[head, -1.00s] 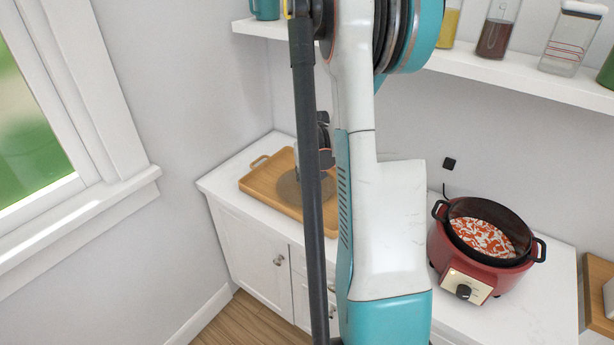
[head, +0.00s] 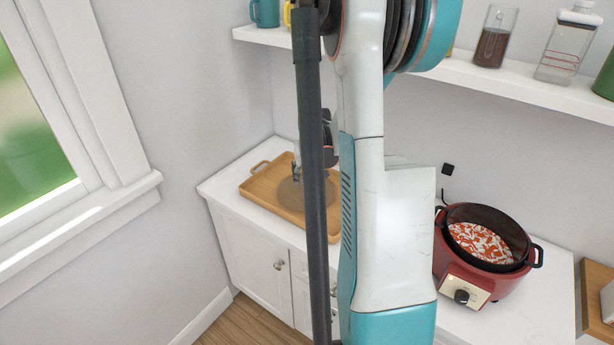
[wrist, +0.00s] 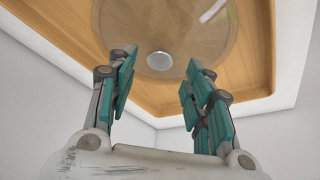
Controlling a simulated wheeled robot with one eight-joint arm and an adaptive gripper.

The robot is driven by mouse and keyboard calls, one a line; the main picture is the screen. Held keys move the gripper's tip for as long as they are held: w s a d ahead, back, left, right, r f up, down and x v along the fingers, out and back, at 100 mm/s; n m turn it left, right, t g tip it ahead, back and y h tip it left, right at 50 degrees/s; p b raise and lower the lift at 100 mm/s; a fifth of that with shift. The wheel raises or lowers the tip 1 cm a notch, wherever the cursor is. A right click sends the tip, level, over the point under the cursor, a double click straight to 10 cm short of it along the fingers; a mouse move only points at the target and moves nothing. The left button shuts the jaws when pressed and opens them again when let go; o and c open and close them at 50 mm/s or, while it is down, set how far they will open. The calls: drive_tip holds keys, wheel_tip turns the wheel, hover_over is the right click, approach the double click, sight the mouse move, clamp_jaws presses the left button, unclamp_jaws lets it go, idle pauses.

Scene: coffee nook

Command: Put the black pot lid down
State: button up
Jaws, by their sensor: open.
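The pot lid (wrist: 190,30) is a see-through, brownish disc with a pale round knob (wrist: 159,61), not plainly black in these views. It lies on the wooden tray (wrist: 262,60). In the head view the lid (head: 288,196) shows on the tray (head: 260,193), partly hidden by my arm. My gripper (wrist: 160,72) is open and empty, its teal-padded fingers spread either side of the knob in the picture. The knob appears beyond the fingertips, clear of both pads. In the head view my gripper is mostly hidden behind my arm.
A red cooker (head: 478,270) with a black inner pot of red and white pieces stands uncovered on the white counter (head: 400,162) at right. A shelf (head: 520,86) with jars and mugs runs above. A window is at left.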

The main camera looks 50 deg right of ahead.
drive_tip(key=p+v, duration=0.2)
drive_tip(key=v, duration=0.6)
drive_tip(key=shift+r+p, duration=0.3)
drive_tip(key=shift+a, duration=0.1)
